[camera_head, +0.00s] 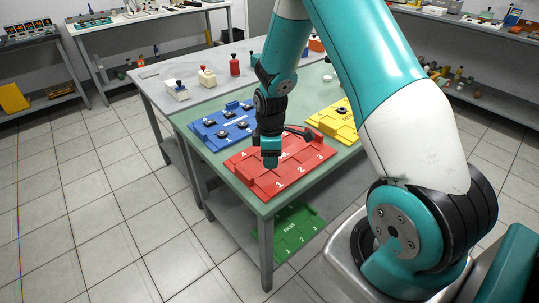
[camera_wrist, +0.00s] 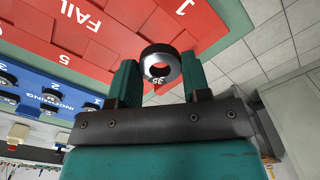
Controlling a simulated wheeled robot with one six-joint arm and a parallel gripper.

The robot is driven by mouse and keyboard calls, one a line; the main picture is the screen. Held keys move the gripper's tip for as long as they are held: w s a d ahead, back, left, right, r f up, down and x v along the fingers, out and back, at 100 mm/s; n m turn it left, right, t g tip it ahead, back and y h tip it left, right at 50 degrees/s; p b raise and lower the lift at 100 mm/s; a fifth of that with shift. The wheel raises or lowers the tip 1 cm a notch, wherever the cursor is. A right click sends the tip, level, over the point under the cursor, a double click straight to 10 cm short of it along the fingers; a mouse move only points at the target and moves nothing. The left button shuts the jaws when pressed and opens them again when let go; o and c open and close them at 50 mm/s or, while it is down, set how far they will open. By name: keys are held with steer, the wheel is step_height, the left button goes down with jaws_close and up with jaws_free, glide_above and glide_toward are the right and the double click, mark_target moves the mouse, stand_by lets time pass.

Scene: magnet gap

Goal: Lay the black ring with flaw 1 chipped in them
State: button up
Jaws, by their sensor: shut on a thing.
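My gripper (camera_wrist: 161,70) is shut on a black ring (camera_wrist: 148,50), which has a bright inner bore and a white mark on its face that looks like 35. The ring is hidden in the head view. There my gripper (camera_head: 271,163) points down over the front part of the red board (camera_head: 262,188). The red board also shows in the wrist view (camera_wrist: 110,50), with FAIL and numbers 1 and 5 readable. I see no chip on the ring.
A blue board (camera_head: 243,119) marked INCOMING holds several dark rings behind the red one. A yellow board (camera_head: 325,122) with a dark ring lies at the right. A green board (camera_head: 297,238) lies lower, under the table (camera_head: 270,207). Several small bottles stand on the grey table behind.

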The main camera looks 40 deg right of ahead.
mark_target(271, 178)
stand_by(0.4)
steer(key=shift+f+b, duration=1.8)
steer(key=shift+f, duration=1.05)
steer(key=shift+f, duration=0.15)
steer(key=o, duration=0.9)
steer(key=shift+c, duration=0.2)
steer(key=c, duration=0.4)
steer(key=shift+c, duration=0.2)
